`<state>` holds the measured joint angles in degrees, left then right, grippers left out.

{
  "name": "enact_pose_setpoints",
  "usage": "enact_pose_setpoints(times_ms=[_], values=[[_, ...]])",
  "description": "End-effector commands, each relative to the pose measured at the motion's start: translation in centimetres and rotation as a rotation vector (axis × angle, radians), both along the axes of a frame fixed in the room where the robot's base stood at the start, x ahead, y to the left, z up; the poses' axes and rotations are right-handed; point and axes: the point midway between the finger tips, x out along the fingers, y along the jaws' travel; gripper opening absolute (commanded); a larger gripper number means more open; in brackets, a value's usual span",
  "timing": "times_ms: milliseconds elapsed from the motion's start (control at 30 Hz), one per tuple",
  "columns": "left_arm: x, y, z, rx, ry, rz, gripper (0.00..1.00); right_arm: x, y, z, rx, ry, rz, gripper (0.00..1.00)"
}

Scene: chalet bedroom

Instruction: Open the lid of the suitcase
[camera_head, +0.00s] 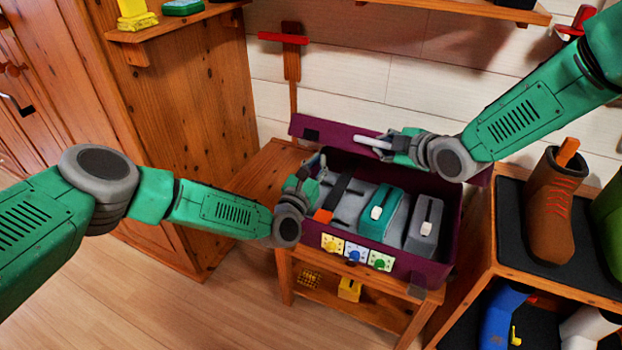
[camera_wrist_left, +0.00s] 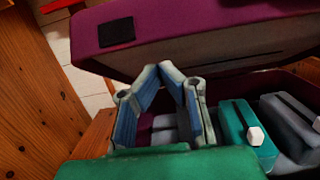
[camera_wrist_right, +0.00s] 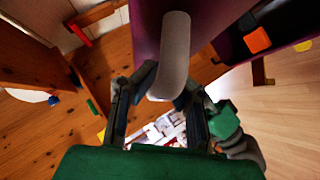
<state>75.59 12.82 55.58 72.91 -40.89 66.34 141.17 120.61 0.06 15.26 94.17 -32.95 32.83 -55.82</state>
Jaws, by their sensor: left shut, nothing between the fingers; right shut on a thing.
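The purple suitcase (camera_head: 447,222) stands on a wooden bench with its lid (camera_head: 335,134) raised along its back edge. The lid also shows in the left wrist view (camera_wrist_left: 200,27), above the open body. My right gripper (camera_head: 383,146) is at the lid and shut on a pale grey handle (camera_head: 368,142); the handle (camera_wrist_right: 172,60) fills the upper middle of the right wrist view. My left gripper (camera_head: 318,167) is shut and empty over the suitcase's left end; its fingertips (camera_wrist_left: 172,72) meet in front of the lid.
Inside the suitcase are grey and teal cases (camera_head: 386,215) and a dark strap. A shelf with a brown boot (camera_head: 550,210) stands close on the right. A wooden cabinet (camera_head: 180,120) is at the left. Open floor (camera_head: 200,310) lies in front.

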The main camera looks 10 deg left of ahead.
Motion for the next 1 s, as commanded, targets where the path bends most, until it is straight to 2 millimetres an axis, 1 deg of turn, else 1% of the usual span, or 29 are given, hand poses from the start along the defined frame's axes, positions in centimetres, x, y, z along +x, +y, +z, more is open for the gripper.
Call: enact_pose_setpoints(times_ms=[33, 200, 600, 800, 1000], values=[[0.4, -0.1, 0.6, 0.0, -0.001, 0.001, 0.0, 0.0, 0.1, 0.2, 0.003, -0.004, 0.002, 0.0], [1.0, -0.3, 1.5, 0.001, 0.001, 0.0, 0.0, 0.0, 0.1, 0.2, 0.003, -0.004, 0.002, 0.0], [1.2, -0.4, 1.8, 0.003, 0.002, 0.0, 0.0, 0.0, 0.1, 0.2, 0.002, -0.004, 0.001, 0.0], [2.3, -0.8, 3.8, 0.017, 0.049, 0.001, 0.0, -0.1, 0.2, 0.1, 0.002, -0.002, 0.003, 0.0], [2.5, -0.8, 4.3, 0.015, 0.046, 0.003, 0.0, -0.4, 0.3, -0.3, -0.002, 0.007, 0.009, 0.0]])
